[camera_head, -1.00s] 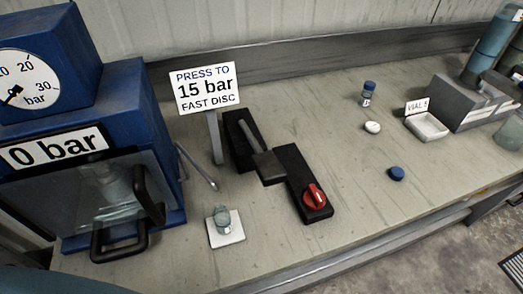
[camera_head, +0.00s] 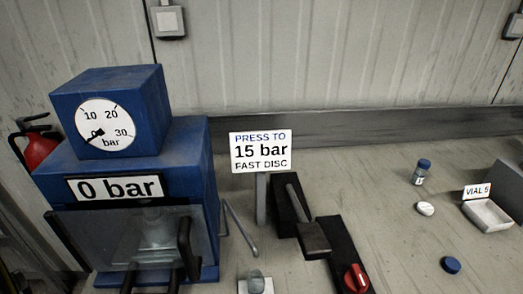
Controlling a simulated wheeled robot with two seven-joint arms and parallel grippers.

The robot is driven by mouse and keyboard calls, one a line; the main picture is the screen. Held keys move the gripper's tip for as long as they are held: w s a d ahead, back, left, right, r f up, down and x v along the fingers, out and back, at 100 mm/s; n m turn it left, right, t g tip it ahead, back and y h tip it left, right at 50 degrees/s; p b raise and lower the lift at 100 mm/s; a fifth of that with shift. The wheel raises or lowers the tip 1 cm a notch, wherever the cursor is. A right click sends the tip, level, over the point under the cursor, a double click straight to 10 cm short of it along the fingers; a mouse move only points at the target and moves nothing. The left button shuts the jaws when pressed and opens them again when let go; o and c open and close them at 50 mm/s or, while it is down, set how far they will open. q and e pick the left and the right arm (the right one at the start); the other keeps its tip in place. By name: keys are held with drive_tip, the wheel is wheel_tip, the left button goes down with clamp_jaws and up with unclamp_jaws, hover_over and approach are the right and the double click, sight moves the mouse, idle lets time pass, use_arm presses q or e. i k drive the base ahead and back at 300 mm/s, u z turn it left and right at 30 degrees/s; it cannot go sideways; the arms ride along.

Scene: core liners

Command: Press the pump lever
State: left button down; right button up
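The pump lever (camera_head: 314,238) is a grey rod with a dark flat pad at its end. It slopes down toward the front from a black block (camera_head: 285,212), right of the blue press (camera_head: 120,195). The press's round gauge (camera_head: 105,123) has its needle near 0, and its label (camera_head: 115,188) reads "0 bar". A clear guard (camera_head: 90,240) with black handles covers the press front. A sign (camera_head: 260,151) reads "PRESS TO 15 bar FAST DISC".
A black strip with a red knob (camera_head: 356,279) lies right of the lever. A glass piece (camera_head: 255,284) stands at the front edge of view. A blue-capped vial (camera_head: 420,174), white disc (camera_head: 425,208), blue cap (camera_head: 451,264) and "VIAL 5" tray (camera_head: 488,216) are farther right.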

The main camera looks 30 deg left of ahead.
sight(315, 246)
drive_tip(key=u, duration=1.8)
drive_tip(key=k, duration=0.8)
drive_tip(key=z, duration=1.65)
